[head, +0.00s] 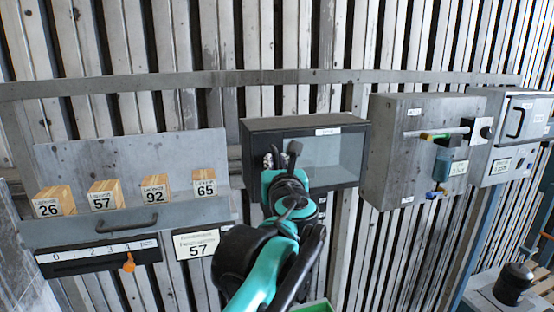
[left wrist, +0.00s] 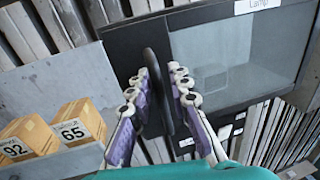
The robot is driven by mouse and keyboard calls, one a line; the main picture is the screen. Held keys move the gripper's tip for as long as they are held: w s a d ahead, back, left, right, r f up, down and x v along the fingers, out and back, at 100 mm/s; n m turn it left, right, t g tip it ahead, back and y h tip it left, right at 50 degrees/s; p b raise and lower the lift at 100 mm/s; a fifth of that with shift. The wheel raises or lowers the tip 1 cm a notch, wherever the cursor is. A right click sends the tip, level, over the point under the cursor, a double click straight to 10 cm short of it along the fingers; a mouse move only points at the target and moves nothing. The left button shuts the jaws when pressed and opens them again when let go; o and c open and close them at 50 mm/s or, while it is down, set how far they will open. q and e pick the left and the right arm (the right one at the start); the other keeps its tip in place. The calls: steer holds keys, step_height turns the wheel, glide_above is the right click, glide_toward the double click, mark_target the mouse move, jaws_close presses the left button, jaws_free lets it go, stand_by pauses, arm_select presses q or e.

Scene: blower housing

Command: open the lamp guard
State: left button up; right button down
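The lamp guard is a black-framed box front with a grey glass pane (head: 325,160), closed against its box on the wall. It also shows in the left wrist view (left wrist: 225,55) with a "Lamp" label on its top edge. A dark upright handle (left wrist: 157,85) stands at the left of the pane. My left gripper (head: 281,158) is in front of the left part of the guard. In the left wrist view its fingers (left wrist: 159,72) are apart, one on each side of the handle, with small gaps showing. My right gripper is not in view.
Left of the guard, a grey shelf (head: 190,213) with a handle holds several numbered wooden blocks (head: 155,195). An orange-pointer slider (head: 128,262) is below it. A grey box with a lever (head: 405,165) and another cabinet (head: 522,117) are on the right.

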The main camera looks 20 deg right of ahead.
arm_select(q)
steer(key=shift+w+a, duration=0.1)
steer(key=shift+a, duration=0.1)
steer(key=shift+d, duration=0.1)
jaws_close()
